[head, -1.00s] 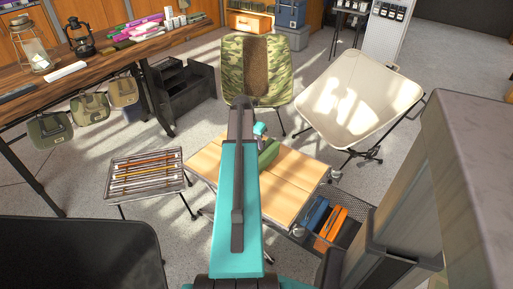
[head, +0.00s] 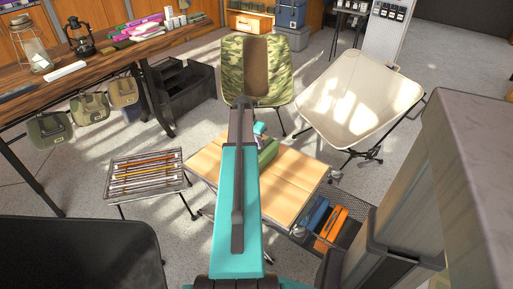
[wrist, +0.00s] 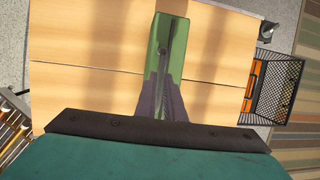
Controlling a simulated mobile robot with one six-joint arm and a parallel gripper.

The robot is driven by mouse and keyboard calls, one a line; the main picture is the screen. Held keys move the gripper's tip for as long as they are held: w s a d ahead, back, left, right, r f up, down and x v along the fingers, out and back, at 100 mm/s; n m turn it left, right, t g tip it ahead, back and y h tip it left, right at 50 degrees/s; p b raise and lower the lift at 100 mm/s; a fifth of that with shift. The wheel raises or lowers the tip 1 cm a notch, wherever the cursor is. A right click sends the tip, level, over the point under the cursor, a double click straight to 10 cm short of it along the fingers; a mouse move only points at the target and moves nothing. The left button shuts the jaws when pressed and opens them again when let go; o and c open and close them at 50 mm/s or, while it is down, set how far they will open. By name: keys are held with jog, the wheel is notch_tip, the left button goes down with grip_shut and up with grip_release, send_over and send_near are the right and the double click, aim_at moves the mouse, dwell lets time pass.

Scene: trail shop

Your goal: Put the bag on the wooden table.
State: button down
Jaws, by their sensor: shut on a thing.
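The green bag (wrist: 168,45) is a narrow upright block in the wrist view, between the dark fingers of my gripper (wrist: 163,88), which is shut on it. The bag (head: 268,153) also shows in the head view, partly hidden behind my arm. It is over the low light-wood slatted table (head: 290,185); this tabletop (wrist: 85,85) fills much of the wrist view. I cannot tell whether the bag touches the top. A long brown wooden table (head: 100,62) stands at the upper left.
A metal rack table with sticks (head: 148,172) stands left of the low table. A mesh basket with orange and blue items (head: 350,232) is at its right. A camouflage chair (head: 280,75) and a cream chair (head: 360,100) stand behind. The tabletop's right part is clear.

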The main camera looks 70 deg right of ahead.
jog(key=shift+f, duration=0.75)
jog(key=c, duration=1.8)
grip_release()
jog(key=shift+c, duration=0.2)
jog(key=shift+r, duration=0.1)
jog(key=p+v, duration=0.1)
jog(key=v, duration=1)
jog(key=shift+r, duration=0.4)
jog(key=shift+a, duration=0.1)
